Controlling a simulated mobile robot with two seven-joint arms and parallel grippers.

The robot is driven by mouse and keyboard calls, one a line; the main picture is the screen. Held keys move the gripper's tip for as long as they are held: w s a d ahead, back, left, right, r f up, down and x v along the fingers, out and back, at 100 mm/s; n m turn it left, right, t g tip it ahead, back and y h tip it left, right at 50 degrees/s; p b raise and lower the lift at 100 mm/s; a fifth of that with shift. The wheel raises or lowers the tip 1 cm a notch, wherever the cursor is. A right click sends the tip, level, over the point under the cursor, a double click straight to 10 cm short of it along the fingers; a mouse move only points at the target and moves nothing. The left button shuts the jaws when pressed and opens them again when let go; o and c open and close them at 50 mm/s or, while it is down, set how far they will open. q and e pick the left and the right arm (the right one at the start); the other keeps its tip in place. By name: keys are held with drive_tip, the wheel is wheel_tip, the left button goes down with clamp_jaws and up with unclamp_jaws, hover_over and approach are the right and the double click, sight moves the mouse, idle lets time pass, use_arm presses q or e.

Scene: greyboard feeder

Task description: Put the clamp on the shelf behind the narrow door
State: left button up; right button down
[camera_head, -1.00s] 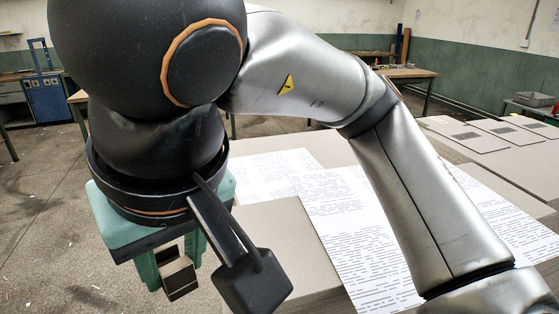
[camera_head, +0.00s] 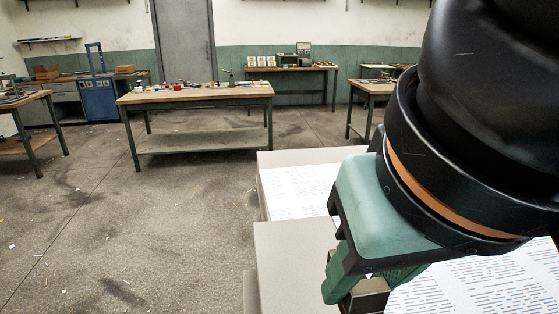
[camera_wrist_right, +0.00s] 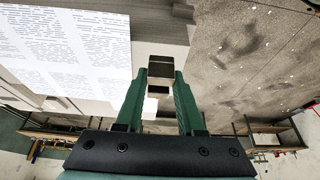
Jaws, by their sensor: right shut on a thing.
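My right gripper (camera_head: 362,288) hangs over the stacks of board at the lower right of the head view. It is shut on a small dark block-like piece with a brownish metal face, which I take for the clamp (camera_head: 370,298). In the right wrist view the clamp (camera_wrist_right: 161,67) sits between the tips of the green fingers (camera_wrist_right: 160,80). A tall grey door (camera_head: 184,42) in the back wall looks shut. I cannot tell whether it is the narrow door, and no shelf shows behind it. My left gripper is out of view.
Board stacks with printed sheets (camera_head: 300,190) lie below and beside the gripper. A workbench (camera_head: 200,95) with small items stands before the door. A blue cabinet (camera_head: 98,100) is at the left, and another bench (camera_head: 300,69) is along the back wall. The floor (camera_head: 150,230) between is open.

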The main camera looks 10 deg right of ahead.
drive_tip(key=w+d+f, duration=0.1)
drive_tip(key=w+f, duration=0.1)
drive_tip(key=w, duration=0.2)
drive_tip(key=w+d+f, duration=0.1)
drive_tip(key=w+f, duration=0.2)
drive_tip(key=w, duration=0.1)
drive_tip(key=w+d+f+p, duration=0.1)
drive_tip(key=w+f, duration=0.2)
drive_tip(key=w, duration=0.1)
drive_tip(key=shift+d+f, duration=0.1)
drive_tip(key=shift+f, duration=0.1)
drive_tip(key=shift+w+d+f, duration=0.1)
drive_tip(key=shift+w+f, duration=0.25)
drive_tip(key=shift+f, duration=0.1)
drive_tip(key=x, duration=0.2)
drive_tip(key=shift+s+f, duration=0.15)
drive_tip(key=shift+f, duration=0.75)
drive_tip(key=shift+f, duration=0.15)
drive_tip(key=c, duration=0.5)
unclamp_jaws()
